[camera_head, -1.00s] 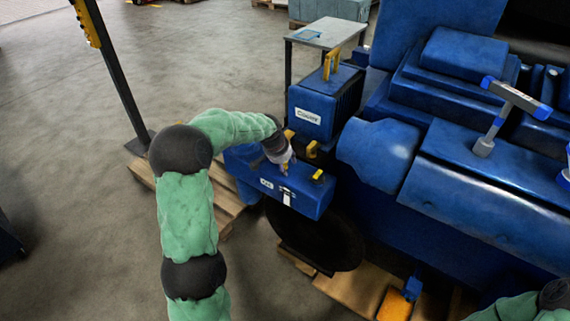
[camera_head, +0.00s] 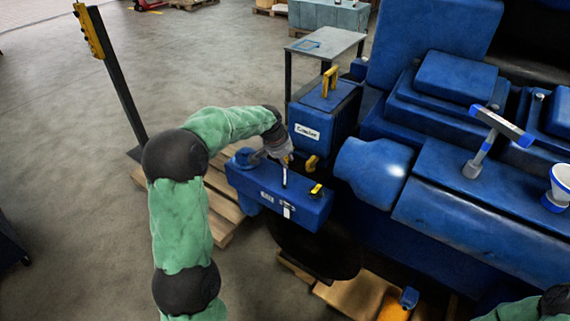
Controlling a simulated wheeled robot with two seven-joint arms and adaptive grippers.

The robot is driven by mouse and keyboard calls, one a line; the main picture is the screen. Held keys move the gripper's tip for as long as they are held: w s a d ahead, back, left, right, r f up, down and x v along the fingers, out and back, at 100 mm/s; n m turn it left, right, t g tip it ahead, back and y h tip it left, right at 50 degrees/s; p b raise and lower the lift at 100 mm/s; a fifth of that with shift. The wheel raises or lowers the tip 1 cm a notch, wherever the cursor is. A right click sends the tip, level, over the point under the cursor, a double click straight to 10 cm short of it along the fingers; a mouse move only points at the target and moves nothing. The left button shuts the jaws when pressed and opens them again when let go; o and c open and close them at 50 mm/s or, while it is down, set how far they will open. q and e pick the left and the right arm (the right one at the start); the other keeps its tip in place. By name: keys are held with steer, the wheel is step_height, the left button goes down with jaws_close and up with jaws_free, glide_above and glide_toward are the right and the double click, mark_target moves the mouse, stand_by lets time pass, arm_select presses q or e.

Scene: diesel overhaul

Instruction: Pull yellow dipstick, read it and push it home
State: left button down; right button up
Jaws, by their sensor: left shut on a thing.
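My left gripper (camera_head: 286,160) is above the blue box-shaped housing (camera_head: 300,213) on the engine's near left side. It is shut on the yellow dipstick (camera_head: 285,178), whose yellow handle is mostly hidden by the fingers. My right gripper is out of view; only part of that arm shows at the bottom right.
A yellow-and-black cap (camera_head: 317,190) and another yellow handle (camera_head: 311,163) are close to the right of the gripper. A blue labelled cooler box (camera_head: 325,112) with a yellow handle stands behind. A T-shaped tool (camera_head: 490,135) and white funnel (camera_head: 562,185) are on the engine.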

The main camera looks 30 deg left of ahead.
arm_select(q)
steer(key=shift+r, duration=0.65)
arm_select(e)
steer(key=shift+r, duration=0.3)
arm_select(q)
steer(key=c, duration=1)
jaws_free()
steer(key=shift+f, duration=0.1)
steer(key=v, duration=1.2)
steer(key=shift+w, duration=0.1)
